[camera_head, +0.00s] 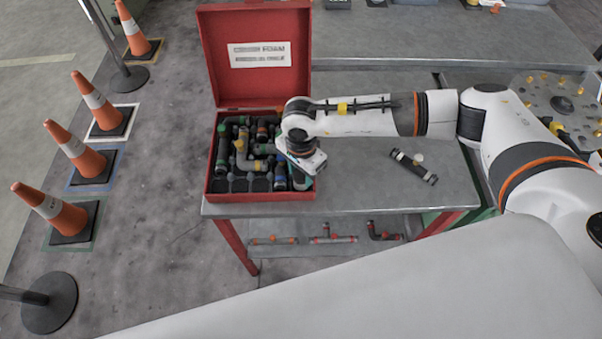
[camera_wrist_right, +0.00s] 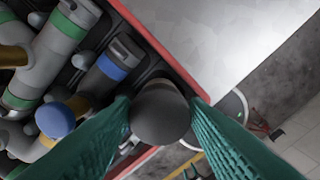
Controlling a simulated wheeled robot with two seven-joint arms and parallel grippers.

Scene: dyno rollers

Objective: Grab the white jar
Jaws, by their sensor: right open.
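I cannot make out a clear white jar in either view. My right gripper (camera_head: 302,178) points down over the front right corner of the open red case (camera_head: 208,186). In the right wrist view its two green fingers (camera_wrist_right: 160,108) are apart, with a dark, round-topped object (camera_wrist_right: 160,114) between them, by the case's red rim. Most of that object's body is hidden, and I cannot tell whether the fingers touch it. My left gripper is not in view.
The case holds several grey pipe fittings (camera_head: 242,146) in a dark tray; its lid (camera_head: 258,85) stands open behind. Orange cones (camera_head: 85,160) stand on the floor at left.

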